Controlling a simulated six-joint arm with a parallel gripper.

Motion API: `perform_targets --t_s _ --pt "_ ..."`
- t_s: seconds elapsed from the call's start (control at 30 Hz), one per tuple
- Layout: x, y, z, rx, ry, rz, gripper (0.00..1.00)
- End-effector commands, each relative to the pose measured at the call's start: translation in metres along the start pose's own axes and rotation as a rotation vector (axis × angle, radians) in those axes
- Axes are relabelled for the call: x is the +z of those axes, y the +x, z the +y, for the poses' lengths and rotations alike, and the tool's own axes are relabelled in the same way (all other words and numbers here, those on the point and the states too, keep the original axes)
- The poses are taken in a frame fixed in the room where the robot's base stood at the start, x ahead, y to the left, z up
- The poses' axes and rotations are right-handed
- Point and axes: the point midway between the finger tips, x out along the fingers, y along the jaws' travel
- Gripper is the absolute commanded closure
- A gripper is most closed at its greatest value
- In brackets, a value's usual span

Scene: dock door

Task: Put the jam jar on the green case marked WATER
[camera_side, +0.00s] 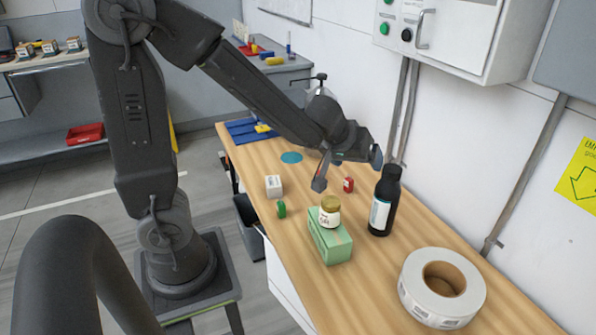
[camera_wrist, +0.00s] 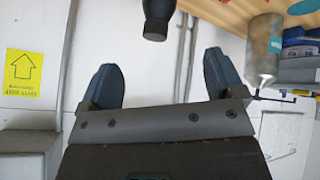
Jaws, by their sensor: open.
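The jam jar (camera_side: 330,220), with a gold lid and a pale label, stands upright on top of the green case (camera_side: 330,248) on the wooden bench. Lettering on the case is too small to read. My gripper (camera_side: 348,170) is open and empty, above and behind the jar, clear of it. In the wrist view both fingers of my gripper (camera_wrist: 160,75) are spread apart with nothing between them. Neither the jar nor the case shows in the wrist view.
A black bottle (camera_side: 384,205) stands right of the case; it shows in the wrist view (camera_wrist: 157,15). A large white roll (camera_side: 415,285) lies at the front right. A red can (camera_side: 348,185), white box (camera_side: 273,186) and green roll (camera_side: 281,209) are nearby. The wall is behind.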

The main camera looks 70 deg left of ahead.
Motion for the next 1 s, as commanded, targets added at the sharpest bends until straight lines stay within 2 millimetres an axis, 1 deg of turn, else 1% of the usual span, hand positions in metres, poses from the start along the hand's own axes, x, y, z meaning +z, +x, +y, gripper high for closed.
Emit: perform_targets --t_s 0.03,0.07,0.1,0.17,0.2,0.27,0.3,0.37,0.4,0.47,0.5,0.57,0.63,0.7,0.8,0.9,1.0 --pt "-0.010 -0.019 0.020 0.097 0.027 0.044 0.12" --pt "-0.012 -0.030 0.032 0.155 0.046 0.060 0.12" --pt "-0.014 -0.045 0.046 0.227 0.077 0.075 0.12" --pt "-0.011 -0.068 0.065 0.323 0.126 0.081 0.12" --pt "-0.006 -0.084 0.075 0.379 0.165 0.078 0.12" --pt "0.005 -0.106 0.086 0.448 0.225 0.059 0.12" --pt "0.014 -0.119 0.090 0.481 0.267 0.040 0.12" --pt "0.031 -0.137 0.092 0.510 0.331 0.005 0.12" --pt "0.042 -0.148 0.090 0.516 0.374 -0.023 0.12" --pt "0.060 -0.161 0.082 0.503 0.437 -0.066 0.12" --pt "0.071 -0.168 0.074 0.480 0.474 -0.095 0.12" --pt "0.086 -0.175 0.059 0.428 0.522 -0.132 0.12" --pt "0.099 -0.181 0.039 0.351 0.563 -0.164 0.12" --pt "0.107 -0.185 0.020 0.270 0.587 -0.186 0.12" --pt "0.113 -0.187 -0.003 0.173 0.602 -0.198 0.12" --pt "0.115 -0.189 -0.015 0.116 0.603 -0.202 0.12" --pt "0.115 -0.189 -0.019 0.097 0.604 -0.203 0.12"
